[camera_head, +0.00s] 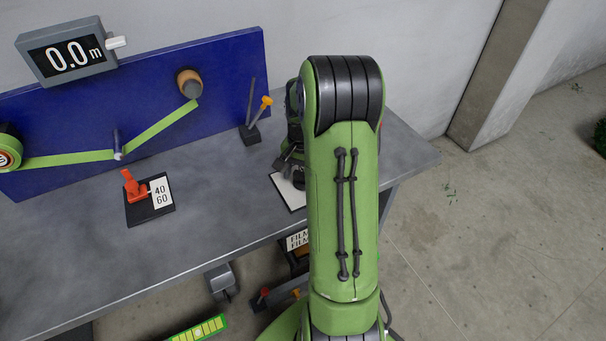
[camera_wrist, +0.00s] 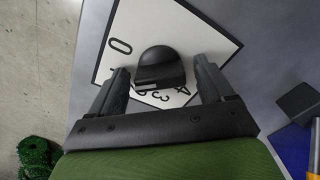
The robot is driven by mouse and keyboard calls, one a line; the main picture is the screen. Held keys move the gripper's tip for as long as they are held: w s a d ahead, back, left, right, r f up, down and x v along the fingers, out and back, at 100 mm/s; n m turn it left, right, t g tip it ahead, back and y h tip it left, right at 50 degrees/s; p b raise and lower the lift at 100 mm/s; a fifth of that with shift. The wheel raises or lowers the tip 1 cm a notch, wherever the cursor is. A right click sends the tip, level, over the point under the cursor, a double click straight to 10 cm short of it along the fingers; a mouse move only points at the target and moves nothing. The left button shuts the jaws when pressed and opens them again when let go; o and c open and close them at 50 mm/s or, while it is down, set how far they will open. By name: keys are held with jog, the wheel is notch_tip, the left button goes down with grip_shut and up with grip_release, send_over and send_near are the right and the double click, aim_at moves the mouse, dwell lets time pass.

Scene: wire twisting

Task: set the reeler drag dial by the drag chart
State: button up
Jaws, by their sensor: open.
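The dial shows in the wrist view as a black rounded knob (camera_wrist: 160,68) on a white plate (camera_wrist: 205,22) with black numbers, among them 0, 3 and 4. Some numbers are partly covered. My gripper (camera_wrist: 161,72) is open, one finger on each side of the knob; I cannot tell whether they touch it. In the head view the white plate (camera_head: 287,192) lies on the grey bench, mostly hidden by my arm. A sign reading "FILM" (camera_head: 297,240) sits below the bench edge, partly hidden; I cannot tell whether it is the drag chart.
A blue panel (camera_head: 70,125) carries green tape (camera_head: 65,160) running to an orange-brown spool (camera_head: 189,82). A display (camera_head: 68,55) reads 0.0 m. A red lever (camera_head: 134,188) stands beside a "40 60" card (camera_head: 161,193). An orange-tipped lever (camera_head: 262,108) stands behind my gripper.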

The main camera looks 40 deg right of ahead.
jog(key=c, duration=1)
jog(key=n+p, duration=0.1)
jog(key=n, duration=0.2)
jog(key=shift+r+n, duration=0.1)
jog(key=shift+n, duration=2.2)
jog(key=o, duration=1)
